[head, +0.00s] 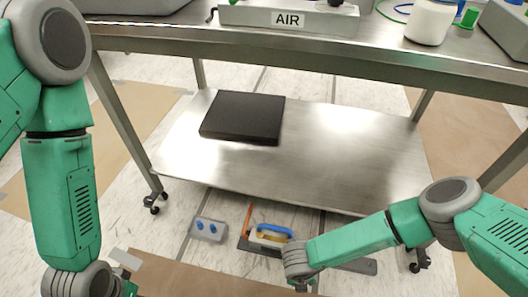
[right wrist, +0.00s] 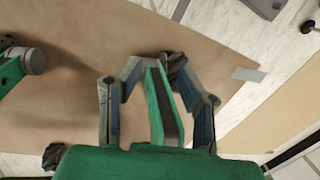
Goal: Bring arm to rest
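My left arm comes down the left side of the head view, with its gripper below the bottom edge. My right arm reaches in from the right to a grey wrist joint near the bottom centre; its gripper is cut off there. In the right wrist view my right gripper (right wrist: 154,64) points away over brown floor covering, its jointed grey-blue fingers spread apart. A green and dark bar shows between the fingers; I cannot tell whether it is a part of me behind them. No task object is seen in the grip.
A steel table (head: 330,62) with a lower shelf (head: 340,150) stands ahead on casters. A black slab (head: 243,117) lies on the shelf. An AIR box (head: 288,18) and a white jar (head: 430,22) stand on top. Tools (head: 268,236) and a blue-knobbed block (head: 208,228) lie below.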

